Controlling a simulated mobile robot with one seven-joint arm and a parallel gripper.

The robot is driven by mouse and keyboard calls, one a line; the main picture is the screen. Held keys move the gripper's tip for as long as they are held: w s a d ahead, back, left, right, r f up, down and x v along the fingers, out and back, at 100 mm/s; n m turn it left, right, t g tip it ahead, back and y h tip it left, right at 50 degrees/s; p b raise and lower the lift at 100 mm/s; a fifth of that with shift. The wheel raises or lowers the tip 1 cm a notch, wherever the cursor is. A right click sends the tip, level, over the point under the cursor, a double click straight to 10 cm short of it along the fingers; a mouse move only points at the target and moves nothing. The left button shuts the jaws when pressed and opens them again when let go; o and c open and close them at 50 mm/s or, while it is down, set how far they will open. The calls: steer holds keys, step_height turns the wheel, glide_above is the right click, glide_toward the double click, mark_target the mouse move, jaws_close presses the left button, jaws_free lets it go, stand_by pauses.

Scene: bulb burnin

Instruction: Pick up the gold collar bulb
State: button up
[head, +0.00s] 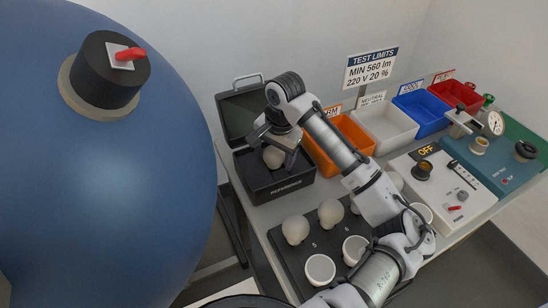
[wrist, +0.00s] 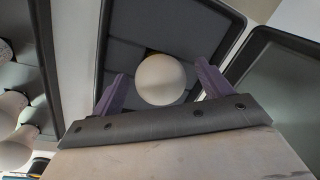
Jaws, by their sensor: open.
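A white globe bulb (head: 273,158) sits in the open black box marked REFERENCE (head: 284,190). It also shows in the wrist view (wrist: 161,79), inside the dark compartment. In the wrist view the purple fingers (wrist: 164,87) stand left and right of the globe, with a gap seeming to show at each side. Contact is not visible.
The box lid (head: 240,112) stands open behind. A dark tray (head: 290,265) in front holds several bulbs and white-topped pieces. Orange (head: 338,150), white (head: 386,128), blue (head: 424,108) and red (head: 455,93) bins line the wall. A tester (head: 450,190) reads OFF. A large blue sphere (head: 100,190) fills the left.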

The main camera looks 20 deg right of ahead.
steer(key=c, duration=1.1)
steer(key=shift+o, duration=0.2)
steer(key=shift+r, duration=0.1)
